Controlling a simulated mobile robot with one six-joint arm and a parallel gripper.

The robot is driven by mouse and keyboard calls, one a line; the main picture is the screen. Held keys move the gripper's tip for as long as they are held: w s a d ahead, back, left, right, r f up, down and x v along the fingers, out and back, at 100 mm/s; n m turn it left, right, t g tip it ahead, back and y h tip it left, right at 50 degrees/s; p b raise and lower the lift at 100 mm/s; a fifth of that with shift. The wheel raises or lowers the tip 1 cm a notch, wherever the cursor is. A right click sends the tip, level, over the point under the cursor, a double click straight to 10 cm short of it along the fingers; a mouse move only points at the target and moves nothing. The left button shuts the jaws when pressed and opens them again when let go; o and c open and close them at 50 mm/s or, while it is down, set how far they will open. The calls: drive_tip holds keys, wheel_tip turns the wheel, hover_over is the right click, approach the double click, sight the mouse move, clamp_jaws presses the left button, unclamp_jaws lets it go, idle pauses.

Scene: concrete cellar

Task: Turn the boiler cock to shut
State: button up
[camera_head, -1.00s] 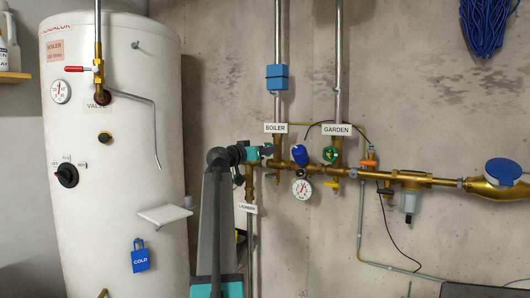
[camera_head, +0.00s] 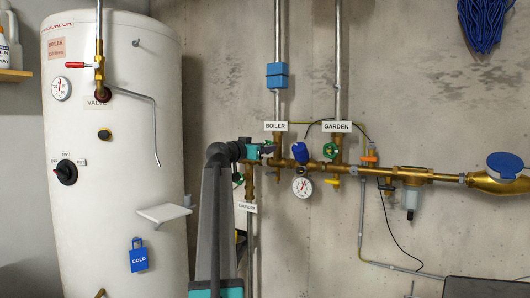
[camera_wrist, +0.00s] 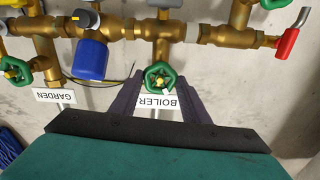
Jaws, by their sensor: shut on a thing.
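In the head view my gripper (camera_head: 266,151) is at the boiler branch of the manifold, below the BOILER label (camera_head: 276,126). There the wheel is mostly hidden by my gripper. How far the cock is turned cannot be told.
The garden handwheel (camera_head: 330,151), a blue cap (camera_head: 300,153) and a gauge (camera_head: 303,186) sit close by on the right. The white boiler tank (camera_head: 115,200) with its shelf (camera_head: 163,213) stands at the left. A red-handled valve (camera_wrist: 287,43) shows in the wrist view.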

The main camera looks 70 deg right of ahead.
drive_tip(key=shift+m+b, duration=1.2)
drive_tip(key=shift+b, duration=0.55)
drive_tip(key=shift+w+f+m+b, duration=0.1)
drive_tip(key=shift+m+b, duration=0.2)
drive_tip(key=shift+b, duration=0.25)
drive_tip(key=shift+m+b, duration=1.3)
drive_tip(key=shift+b, duration=0.6)
drive_tip(key=shift+m+b, duration=0.7)
drive_tip(key=shift+b, duration=0.05)
drive_tip(key=shift+m+b, duration=0.5)
drive_tip(key=shift+b, duration=0.3)
drive_tip(key=shift+m+b, duration=1.7)
drive_tip(key=shift+b, duration=0.25)
drive_tip(key=shift+m, duration=0.5)
drive_tip(key=shift+a+f+m, duration=0.1)
drive_tip(key=shift+f+m, duration=0.1)
drive_tip(key=shift+m, duration=1.7)
